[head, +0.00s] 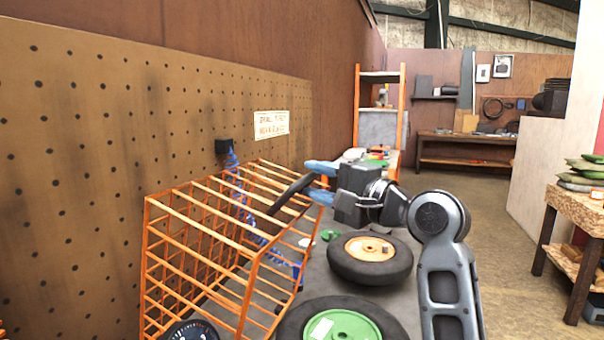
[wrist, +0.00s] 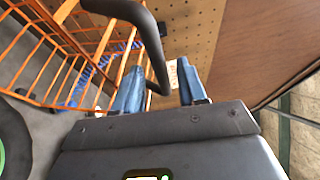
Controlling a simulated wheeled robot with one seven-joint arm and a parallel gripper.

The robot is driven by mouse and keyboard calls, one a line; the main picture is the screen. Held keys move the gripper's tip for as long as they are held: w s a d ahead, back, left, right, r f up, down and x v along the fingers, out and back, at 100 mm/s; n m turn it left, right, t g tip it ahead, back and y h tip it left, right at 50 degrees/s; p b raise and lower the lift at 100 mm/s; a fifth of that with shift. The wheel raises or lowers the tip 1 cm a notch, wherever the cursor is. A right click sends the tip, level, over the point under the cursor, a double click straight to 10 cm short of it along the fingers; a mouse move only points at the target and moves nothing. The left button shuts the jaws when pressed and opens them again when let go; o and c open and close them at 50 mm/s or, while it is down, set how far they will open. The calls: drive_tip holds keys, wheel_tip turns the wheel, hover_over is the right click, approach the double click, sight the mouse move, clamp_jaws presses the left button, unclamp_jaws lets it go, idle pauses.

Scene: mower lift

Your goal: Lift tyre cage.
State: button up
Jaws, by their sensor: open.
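The orange wire tyre cage (head: 205,225) stands on the grey bench against the pegboard, and its bars also show in the wrist view (wrist: 65,40). A dark bar handle (head: 290,194) sticks out from the cage's upper right side. My gripper (head: 318,181) has blue fingers and is open at the handle's end. In the wrist view the curved dark handle (wrist: 148,30) reaches down between the two spread blue fingers (wrist: 162,88). I cannot tell if either finger touches it.
Two black wheels, one with an orange hub (head: 370,248) and one with a green hub (head: 345,325), lie on the bench right of the cage. A blue coiled hose (head: 236,175) hangs from the pegboard (head: 90,150) through the cage. An orange rack (head: 402,110) stands behind.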

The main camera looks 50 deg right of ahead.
drive_tip(key=shift+w+d+r, duration=0.1)
drive_tip(key=shift+w, duration=1.95)
drive_tip(key=shift+c, duration=0.3)
clamp_jaws()
